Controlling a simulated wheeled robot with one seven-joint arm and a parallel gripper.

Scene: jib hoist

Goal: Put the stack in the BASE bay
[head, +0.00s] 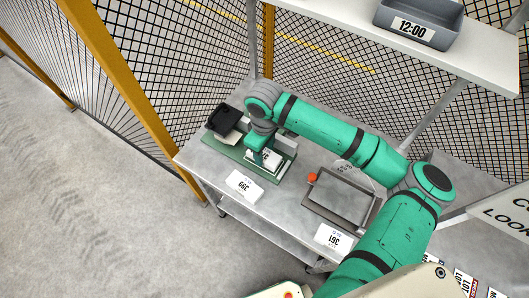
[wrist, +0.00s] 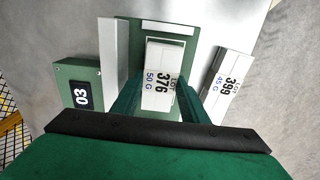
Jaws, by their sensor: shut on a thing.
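My gripper (head: 259,155) is shut on a white box (wrist: 160,80) labelled LOT 376, 50 G. One green finger is on each side of it in the wrist view. The box is over a green plate (wrist: 176,27) with a white outline; I cannot tell whether it touches the plate. In the head view the plate (head: 219,150) lies on the metal table, and the box is partly hidden by my arm. I cannot tell whether another piece sits under the box. No label reading BASE is legible.
A box labelled 399 (head: 243,185) lies beside the plate. A device reading 03 (wrist: 81,95) stands at its other side. A metal frame with a red knob (head: 312,177) and a box labelled 361 (head: 329,237) lie right. A grey bin (head: 419,22) stands on the shelf above.

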